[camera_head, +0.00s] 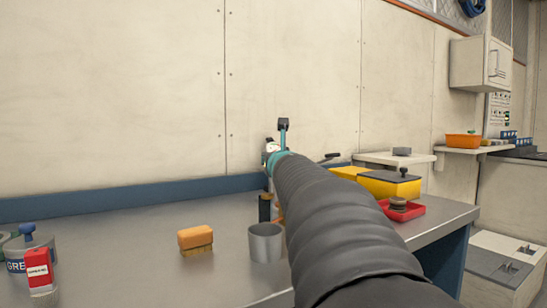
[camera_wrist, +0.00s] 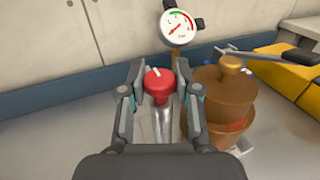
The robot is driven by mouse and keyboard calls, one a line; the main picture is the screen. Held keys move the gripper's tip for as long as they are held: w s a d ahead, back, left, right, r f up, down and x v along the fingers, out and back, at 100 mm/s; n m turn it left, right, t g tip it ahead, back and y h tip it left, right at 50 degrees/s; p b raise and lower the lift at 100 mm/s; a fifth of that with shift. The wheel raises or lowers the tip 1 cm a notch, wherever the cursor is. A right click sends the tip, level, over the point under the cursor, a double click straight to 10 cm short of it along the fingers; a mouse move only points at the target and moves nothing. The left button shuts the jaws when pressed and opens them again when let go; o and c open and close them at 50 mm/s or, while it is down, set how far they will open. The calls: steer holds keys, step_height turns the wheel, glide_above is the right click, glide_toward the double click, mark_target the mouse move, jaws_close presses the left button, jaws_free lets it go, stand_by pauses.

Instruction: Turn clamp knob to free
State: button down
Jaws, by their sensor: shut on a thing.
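The red clamp knob (camera_wrist: 158,86) with a short white mark on top sits between the fingers of my gripper (camera_wrist: 159,76) in the wrist view. The fingers are shut on its sides. A pale, shiny post or cylinder shows below the knob. In the head view my arm hides the knob and most of my gripper.
The grey bench (camera_head: 140,250) holds an orange brush (camera_head: 195,239), a metal cup (camera_head: 265,243) close beside my arm, and a red-labelled container (camera_head: 39,275). A yellow box (camera_head: 390,184) and a red tray (camera_head: 403,211) stand to the right. The wall (camera_head: 110,90) is close behind.

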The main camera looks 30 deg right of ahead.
steer(key=c, duration=0.8)
jaws_free()
steer(key=shift+f+m+g+h+b, duration=0.15)
steer(key=shift+m+g+h+b, duration=0.2)
steer(key=shift+b, duration=0.3)
